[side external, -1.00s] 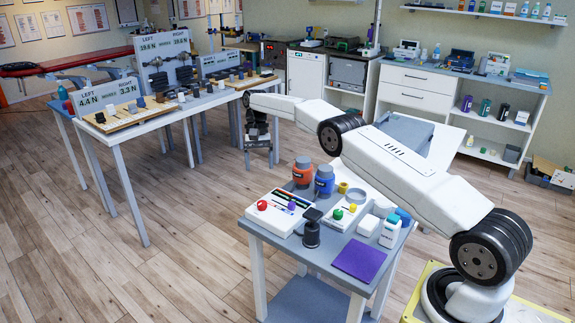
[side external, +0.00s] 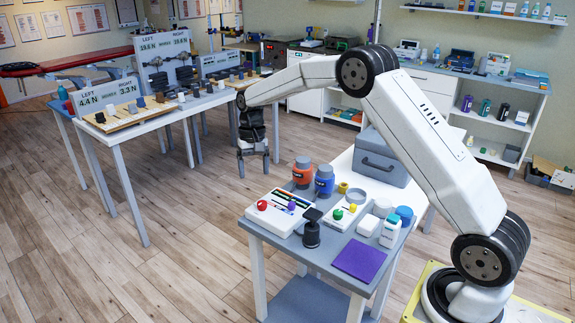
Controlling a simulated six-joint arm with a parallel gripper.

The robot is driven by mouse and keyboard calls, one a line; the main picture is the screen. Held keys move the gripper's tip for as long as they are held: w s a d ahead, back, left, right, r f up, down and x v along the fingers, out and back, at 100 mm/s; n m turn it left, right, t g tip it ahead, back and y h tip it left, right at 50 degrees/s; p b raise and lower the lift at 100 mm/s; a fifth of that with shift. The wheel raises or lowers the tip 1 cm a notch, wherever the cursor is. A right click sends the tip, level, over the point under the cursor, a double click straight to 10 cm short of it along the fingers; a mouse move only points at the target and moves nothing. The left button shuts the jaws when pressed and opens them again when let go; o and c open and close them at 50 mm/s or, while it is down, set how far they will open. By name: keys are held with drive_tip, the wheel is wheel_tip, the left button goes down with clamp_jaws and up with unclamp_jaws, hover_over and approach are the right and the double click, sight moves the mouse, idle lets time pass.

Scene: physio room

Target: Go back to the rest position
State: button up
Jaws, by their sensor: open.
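My gripper (side external: 253,166) hangs pointing down at the end of my white arm, to the left of the small table's back edge. Its two fingers are apart and nothing shows between them. It is clear of the orange-banded jar (side external: 303,172) and the blue-banded jar (side external: 324,181), which stand to its right on the small table (side external: 326,253). My arm is bent, with its elbow raised high over a grey case (side external: 381,165).
The small table also carries a white board with a red knob (side external: 283,212), a black stand (side external: 311,232), a purple pad (side external: 360,260) and white bottles. A long table (side external: 150,122) with force displays stands at the left. Floor between the tables is clear.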

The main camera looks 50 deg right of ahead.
drive_tip(key=s+a+f+n+t, duration=0.1)
drive_tip(key=s+a+n+t, duration=0.1)
drive_tip(key=s, duration=1.1)
drive_tip(key=s+a+f+n+t+h, duration=0.1)
drive_tip(key=s+a+n, duration=0.3)
drive_tip(key=s, duration=0.9)
drive_tip(key=shift+a+t, duration=0.4)
drive_tip(key=shift+a, duration=0.65)
